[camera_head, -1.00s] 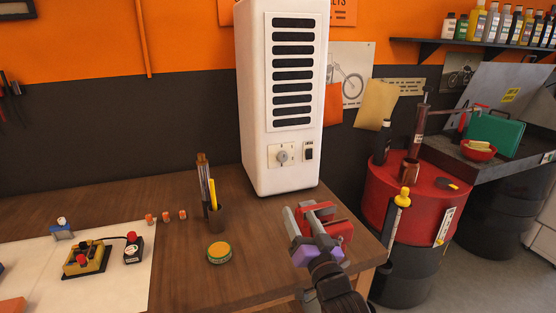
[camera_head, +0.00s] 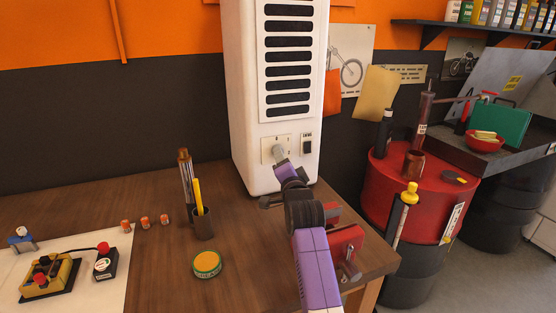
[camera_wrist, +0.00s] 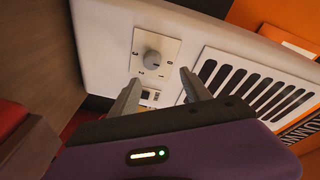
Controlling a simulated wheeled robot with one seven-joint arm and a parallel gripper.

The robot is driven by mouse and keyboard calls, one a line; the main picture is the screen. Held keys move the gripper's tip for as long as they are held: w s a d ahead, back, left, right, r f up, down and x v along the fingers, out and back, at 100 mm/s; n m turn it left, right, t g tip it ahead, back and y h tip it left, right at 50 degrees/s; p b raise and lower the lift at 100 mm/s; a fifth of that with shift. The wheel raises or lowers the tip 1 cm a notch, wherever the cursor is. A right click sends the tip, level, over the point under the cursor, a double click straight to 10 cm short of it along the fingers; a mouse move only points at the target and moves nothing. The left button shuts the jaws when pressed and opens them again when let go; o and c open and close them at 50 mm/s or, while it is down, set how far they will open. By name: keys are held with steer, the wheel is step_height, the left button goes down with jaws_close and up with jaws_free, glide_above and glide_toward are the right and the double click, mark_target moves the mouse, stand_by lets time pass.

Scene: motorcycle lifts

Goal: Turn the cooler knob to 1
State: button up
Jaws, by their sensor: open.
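The cooler (camera_head: 243,120) is a tall white box with dark vent slats, upright at the back of the wooden bench. Its round grey knob sits on a cream plate (camera_head: 266,152) low on the front, and my arm partly covers it in the head view. In the wrist view the knob (camera_wrist: 153,62) is clear, with small marks around it too small to read surely. My gripper (camera_wrist: 159,82) is open, its two grey fingers pointing toward the knob plate with nothing between them. The fingers look apart from the knob. A dark switch (camera_head: 307,144) is beside the plate.
A red vise (camera_head: 345,245) stands on the bench's right end, close under my arm. A dark pen cup (camera_head: 203,224) and a round orange-topped tin (camera_head: 207,264) are left of my arm. A red drum (camera_head: 390,185) stands right of the bench.

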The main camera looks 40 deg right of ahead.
steer(key=f+x, duration=0.1)
steer(key=x, duration=0.8)
steer(key=shift+f, duration=0.35)
jaws_close()
